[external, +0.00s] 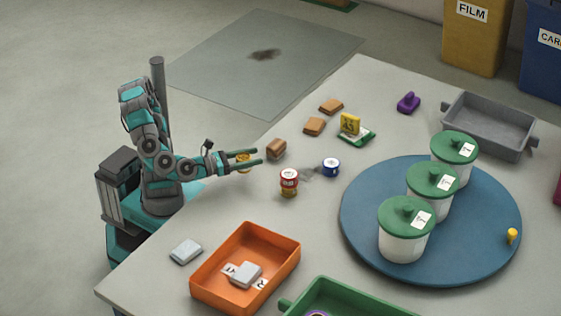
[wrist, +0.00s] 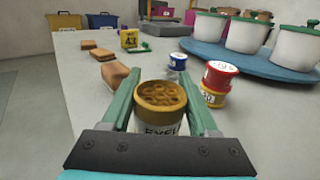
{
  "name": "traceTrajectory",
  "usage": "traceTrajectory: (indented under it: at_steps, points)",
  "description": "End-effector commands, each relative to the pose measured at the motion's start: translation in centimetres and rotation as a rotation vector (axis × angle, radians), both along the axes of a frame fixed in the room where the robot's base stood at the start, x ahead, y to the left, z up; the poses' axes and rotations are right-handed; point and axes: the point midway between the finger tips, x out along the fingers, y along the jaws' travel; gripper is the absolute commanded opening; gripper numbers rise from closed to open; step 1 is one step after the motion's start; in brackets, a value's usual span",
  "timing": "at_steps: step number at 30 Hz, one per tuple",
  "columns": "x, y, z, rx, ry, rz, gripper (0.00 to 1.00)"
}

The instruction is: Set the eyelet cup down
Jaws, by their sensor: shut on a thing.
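The eyelet cup (wrist: 160,105) has a yellow rim, a white label whose visible letters start "EYEL", and ring-shaped eyelets inside. It is upright between the two green fingers of my gripper (wrist: 162,108), which is shut on it. In the external view the cup (external: 243,158) shows as a small yellow shape between the fingers of my gripper (external: 250,159), near the table's left edge. Its underside is hidden, and I cannot tell how far it is above the table.
A red cup stacked on a yellow one (external: 289,181) and a blue cup (external: 331,167) stand right of my gripper. A brown block (external: 277,149) is close by. An orange tray (external: 208,293) and a blue turntable (external: 360,232) with lidded pots are farther off. Bare table lies before the tray.

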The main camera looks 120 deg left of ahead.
Motion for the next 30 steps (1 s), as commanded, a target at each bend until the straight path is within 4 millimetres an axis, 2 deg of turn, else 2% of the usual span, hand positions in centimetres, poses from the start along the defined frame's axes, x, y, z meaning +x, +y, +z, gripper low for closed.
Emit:
traceTrajectory:
  at_steps: [3,7,23,24,30]
  points:
    - [0.0,-0.1,-1.8,0.008,0.002,0.001,0.00]
    - [0.0,-0.1,-2.9,0.004,0.000,-0.001,0.00]
    - [0.0,0.0,-3.4,0.001,-0.002,0.000,0.00]
    - [0.0,0.0,-3.4,0.002,-0.001,0.000,0.61]
    - [0.0,0.0,-3.3,0.001,-0.001,0.000,0.84]
